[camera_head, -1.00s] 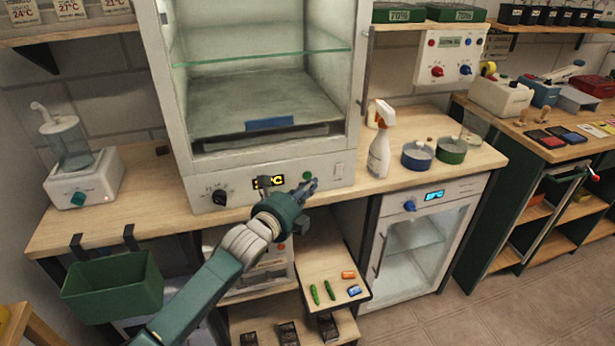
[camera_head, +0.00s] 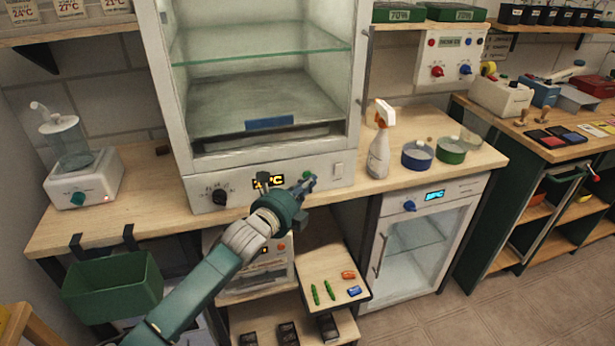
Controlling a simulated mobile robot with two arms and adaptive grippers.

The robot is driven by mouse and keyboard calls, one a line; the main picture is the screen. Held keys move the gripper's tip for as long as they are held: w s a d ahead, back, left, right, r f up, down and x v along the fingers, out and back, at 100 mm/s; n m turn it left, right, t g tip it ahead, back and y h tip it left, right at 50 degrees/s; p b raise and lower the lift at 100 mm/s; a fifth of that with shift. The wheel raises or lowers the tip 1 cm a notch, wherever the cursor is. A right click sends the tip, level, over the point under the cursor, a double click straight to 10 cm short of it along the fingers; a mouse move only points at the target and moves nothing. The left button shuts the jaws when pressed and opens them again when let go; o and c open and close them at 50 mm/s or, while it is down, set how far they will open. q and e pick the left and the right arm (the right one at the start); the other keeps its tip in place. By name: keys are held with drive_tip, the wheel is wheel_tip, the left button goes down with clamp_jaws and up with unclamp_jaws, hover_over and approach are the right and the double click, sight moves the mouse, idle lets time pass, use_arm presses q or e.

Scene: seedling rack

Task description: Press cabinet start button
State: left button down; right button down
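The white cabinet (camera_head: 178,115) stands on the wooden bench with a glass shelf inside. Its lower front panel carries a black knob (camera_head: 220,197), a yellow-lit display (camera_head: 268,181) partly hidden by my gripper, a green button (camera_head: 307,175) and a pale rocker switch (camera_head: 338,171). My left gripper (camera_head: 309,184) is at the panel, its fingertips at the green button and covering part of it. I cannot tell whether they touch it. The fingers look close together with nothing seen between them. My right gripper is not in view.
A spray bottle (camera_head: 379,150), a blue pot (camera_head: 417,155) and a green pot (camera_head: 451,150) stand right of the cabinet. A white dispenser (camera_head: 83,178) stands left. A green bin (camera_head: 113,287) hangs at the bench's front edge. Small items lie on a low shelf (camera_head: 322,262).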

use_arm(q)
drive_tip(key=shift+w+a, duration=0.1)
drive_tip(key=shift+w, duration=0.1)
drive_tip(key=shift+s, duration=0.1)
idle(0.4)
drive_tip(key=shift+s+d+p, duration=0.25)
drive_tip(key=shift+s+p, duration=0.25)
drive_tip(key=shift+s, duration=0.15)
drive_tip(key=s+p, duration=0.1)
drive_tip(key=s+d, duration=0.1)
drive_tip(key=s, duration=0.1)
drive_tip(key=s+p, duration=0.1)
drive_tip(key=shift+s+d+p, duration=0.3)
drive_tip(key=shift+s, duration=0.1)
idle(0.5)
